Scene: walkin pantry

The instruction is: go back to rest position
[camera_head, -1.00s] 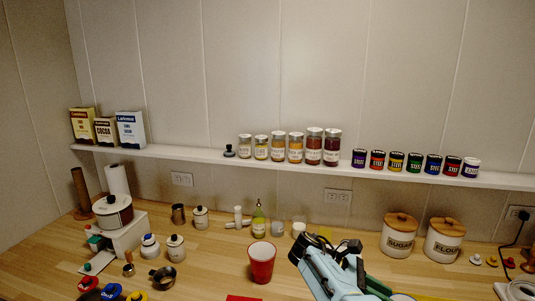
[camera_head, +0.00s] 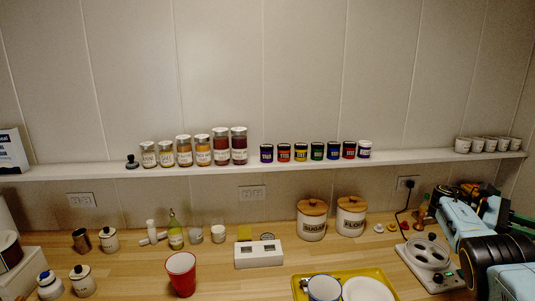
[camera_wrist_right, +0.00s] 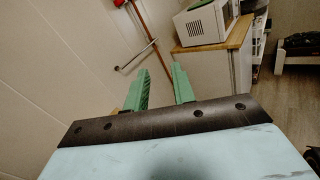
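My right gripper shows in the right wrist view (camera_wrist_right: 161,82), with its two green fingers apart and nothing between them. Beyond them are a wall, a red pole and a counter end, and the fingers touch nothing that I can see. In the head view my right arm, pale blue and black, is at the right edge over the counter's right end. Its fingertips cannot be made out clearly there. My left gripper and arm are not in view.
The wooden counter (camera_head: 130,273) carries a red cup (camera_head: 181,274), a yellow tray (camera_head: 387,275), sugar and flour canisters (camera_head: 312,222) and a white appliance (camera_head: 428,262) near my right arm. A shelf (camera_head: 85,173) holds jars. A microwave (camera_wrist_right: 207,22) stands on another counter.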

